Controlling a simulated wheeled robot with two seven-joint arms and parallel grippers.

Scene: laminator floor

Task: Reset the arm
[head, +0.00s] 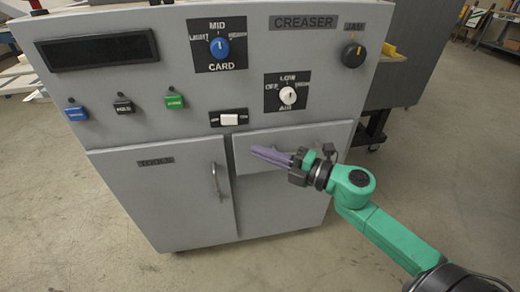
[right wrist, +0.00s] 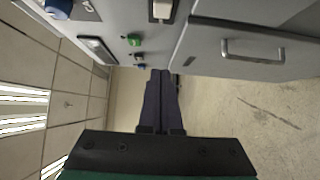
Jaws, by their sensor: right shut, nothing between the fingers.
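My right arm, green with black joints, comes in from the lower right of the head view. My right gripper (head: 268,156) has purple fingers pointing left in front of the grey creaser cabinet (head: 190,115). The fingers are shut and empty, by the upper edge of the right lower panel; whether they touch it I cannot tell. In the right wrist view the gripper (right wrist: 161,75) shows its dark fingers together, with the cabinet front above them. My left gripper is not in view.
The cabinet bears a blue card knob (head: 219,47), a white air knob (head: 288,95), a black jam knob (head: 353,55), a white rocker switch (head: 229,119) and a green button (head: 174,102). A door handle (head: 217,182) sticks out at lower left. Floor (head: 290,260) in front is clear.

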